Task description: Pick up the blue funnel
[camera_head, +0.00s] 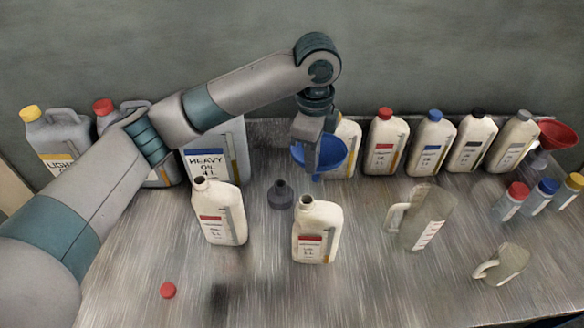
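The blue funnel (333,156) is at the back middle of the table, in front of the row of bottles. Its wide bowl faces up and its narrow end points down; I cannot tell whether it rests on something or hangs clear. My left gripper (313,160) comes down from above and overlaps the funnel's bowl. The fingers cover part of the funnel, and I cannot tell whether they grip its wall. My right gripper is not in view.
Two open white bottles (219,212) (317,232) and a dark grey funnel (280,196) stand nearby. Capped bottles (385,143) line the back. Two clear jugs (426,217) (503,265) stand right. A red cap (168,290) lies at front left. The front middle is clear.

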